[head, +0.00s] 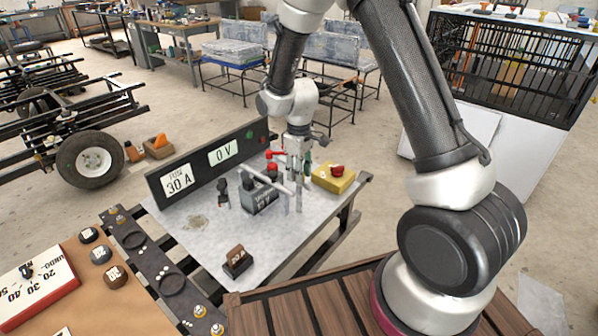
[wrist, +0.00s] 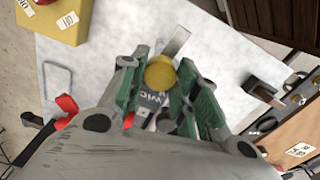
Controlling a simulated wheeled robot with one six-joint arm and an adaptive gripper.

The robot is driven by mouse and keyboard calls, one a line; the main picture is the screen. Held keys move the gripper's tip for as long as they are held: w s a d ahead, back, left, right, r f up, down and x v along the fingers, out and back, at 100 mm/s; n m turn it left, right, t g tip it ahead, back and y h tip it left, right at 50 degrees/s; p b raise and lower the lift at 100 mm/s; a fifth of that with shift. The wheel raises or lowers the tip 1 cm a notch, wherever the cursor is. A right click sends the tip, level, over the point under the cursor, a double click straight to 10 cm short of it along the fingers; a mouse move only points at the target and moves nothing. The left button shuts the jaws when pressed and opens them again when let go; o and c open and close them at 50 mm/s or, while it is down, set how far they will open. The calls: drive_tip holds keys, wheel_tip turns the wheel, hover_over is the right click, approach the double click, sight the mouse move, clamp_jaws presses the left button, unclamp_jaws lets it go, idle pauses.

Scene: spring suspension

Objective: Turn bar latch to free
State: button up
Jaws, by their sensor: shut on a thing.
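A flat grey bar (wrist: 177,42) sticks out beyond the knob. The box's lettered face shows partly between the fingers in the wrist view.
Behind the box stands a black panel (head: 213,172) reading "30 A" and "0 V". A yellow box with a red button (head: 334,178) is at right. A dark fuse-like block (head: 237,262) lies in front. Red-tipped parts (head: 273,155) stand close to my gripper. The table's front is mostly clear.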

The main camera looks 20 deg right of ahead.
drive_tip(key=shift+n, duration=0.6)
drive_tip(key=o, duration=1)
wheel_tip(320, 180, up, 12)
